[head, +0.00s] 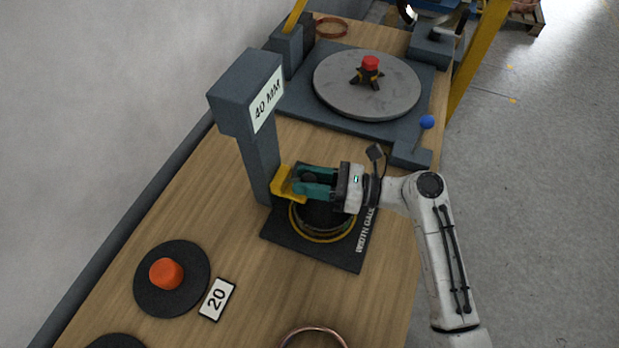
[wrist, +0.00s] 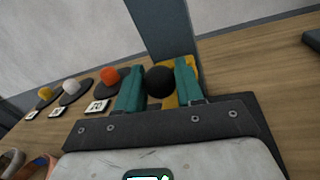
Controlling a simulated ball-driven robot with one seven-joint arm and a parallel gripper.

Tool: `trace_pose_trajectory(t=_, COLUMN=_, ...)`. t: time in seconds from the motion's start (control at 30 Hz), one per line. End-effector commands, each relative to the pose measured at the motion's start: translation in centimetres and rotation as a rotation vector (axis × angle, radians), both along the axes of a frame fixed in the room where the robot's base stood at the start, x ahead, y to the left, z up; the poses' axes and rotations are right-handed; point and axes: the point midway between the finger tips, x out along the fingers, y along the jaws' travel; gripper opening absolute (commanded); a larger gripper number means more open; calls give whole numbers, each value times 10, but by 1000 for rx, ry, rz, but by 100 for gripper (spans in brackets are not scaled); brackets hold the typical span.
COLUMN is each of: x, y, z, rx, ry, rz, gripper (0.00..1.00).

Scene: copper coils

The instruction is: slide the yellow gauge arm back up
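The yellow gauge arm (head: 283,184) sits low on the grey post of the width gauge (head: 260,160), which bears a "40 MM" sign at its top. A round black knob (wrist: 160,82) stands out in front of the yellow arm in the wrist view. My gripper (head: 303,182) reaches in from the right. Its teal fingers (wrist: 160,84) lie on both sides of the knob and appear closed on it. They hide part of the yellow arm and the coil.
A round grey turntable (head: 340,98) with a red-topped hub (head: 371,64) lies behind the gauge, and a blue-knobbed lever (head: 427,122) is beside it. A black disc with an orange peg (head: 166,273) and a "20" card (head: 217,299) are nearer. A copper ring (head: 315,331) lies at the front.

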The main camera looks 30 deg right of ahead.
Motion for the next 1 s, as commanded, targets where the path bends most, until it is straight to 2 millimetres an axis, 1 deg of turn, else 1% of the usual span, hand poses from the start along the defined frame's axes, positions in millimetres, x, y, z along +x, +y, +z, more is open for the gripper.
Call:
trace_pose_trajectory(t=0.03, x=0, y=0, z=0, rx=0, ry=0, rz=0, gripper=32)
trace_pose_trajectory(t=0.07, x=0, y=0, z=0, rx=0, ry=0, rz=0, gripper=29)
trace_pose_trajectory(t=0.37, x=0, y=0, z=0, rx=0, ry=0, rz=0, gripper=0)
trace_pose_trajectory(t=0.6, x=0, y=0, z=0, rx=0, ry=0, rz=-1, gripper=0)
trace_pose_trajectory(t=0.73, x=0, y=0, z=3, rx=0, ry=0, rz=-1, gripper=0)
trace_pose_trajectory(t=0.87, x=0, y=0, z=13, rx=0, ry=0, rz=-1, gripper=0)
trace_pose_trajectory(t=1.0, x=0, y=-1, z=30, rx=-1, ry=-1, rz=-1, gripper=0)
